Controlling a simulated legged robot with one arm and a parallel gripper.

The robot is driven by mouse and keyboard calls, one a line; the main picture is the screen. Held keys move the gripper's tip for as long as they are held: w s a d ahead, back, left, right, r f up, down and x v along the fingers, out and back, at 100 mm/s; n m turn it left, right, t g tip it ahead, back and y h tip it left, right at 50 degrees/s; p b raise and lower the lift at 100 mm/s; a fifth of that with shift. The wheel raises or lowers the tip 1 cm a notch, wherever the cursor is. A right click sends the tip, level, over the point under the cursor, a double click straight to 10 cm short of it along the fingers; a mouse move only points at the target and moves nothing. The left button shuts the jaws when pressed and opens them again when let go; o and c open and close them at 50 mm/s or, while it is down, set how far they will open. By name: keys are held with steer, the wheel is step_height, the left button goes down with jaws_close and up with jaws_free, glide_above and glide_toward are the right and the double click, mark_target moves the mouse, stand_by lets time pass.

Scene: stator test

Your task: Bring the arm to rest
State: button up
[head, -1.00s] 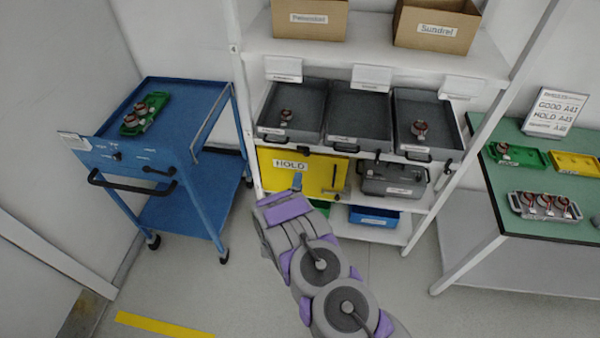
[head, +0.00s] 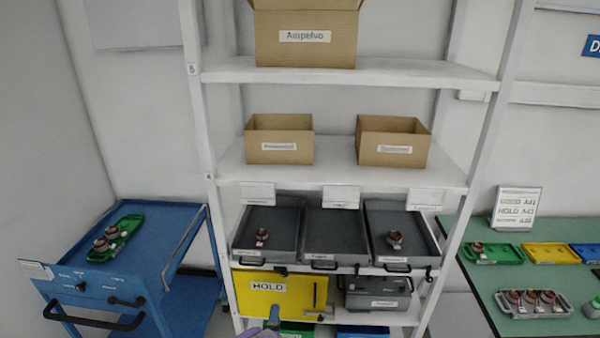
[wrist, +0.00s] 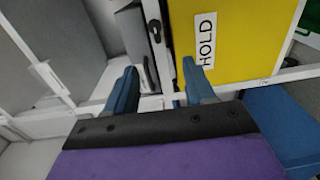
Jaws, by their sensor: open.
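My gripper (wrist: 160,88) shows in the wrist view with its two blue fingers apart and nothing between them. It points toward the shelf, near the yellow HOLD panel (wrist: 235,38) and the white shelf edge. In the head view only the tip of my gripper (head: 272,320) shows at the bottom edge, in front of the yellow HOLD panel (head: 265,297).
The white shelf (head: 330,72) holds grey trays (head: 330,235), two with a part inside, and cardboard boxes (head: 280,140). A blue cart (head: 185,215) with a green tray stands left. A green table (head: 485,290) with trays and parts stands right.

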step_height(320, 180, up, 14)
steer(key=d+m+g+y, duration=0.2)
steer(key=m+g, duration=0.6)
steer(key=s+d+r+m+g+y, duration=0.1)
steer(key=s+d+r+m+g, duration=0.1)
steer(key=s+d+r+g, duration=0.3)
steer(key=s+d+r+m+g, duration=0.2)
steer(key=s+d+r, duration=0.2)
steer(key=s, duration=0.9)
steer(key=s+d+r+m+g+h+b, duration=0.1)
steer(key=s+d+r, duration=0.4)
steer(key=s, duration=0.9)
steer(key=s+d+r+m+g+h, duration=0.1)
steer(key=s+d+r+m+g, duration=0.2)
steer(key=s+d, duration=0.5)
steer(key=s+r+m, duration=0.1)
steer(key=s+r, duration=0.1)
steer(key=s, duration=0.3)
steer(key=shift+s+d+m, duration=0.3)
steer(key=shift+s, duration=0.1)
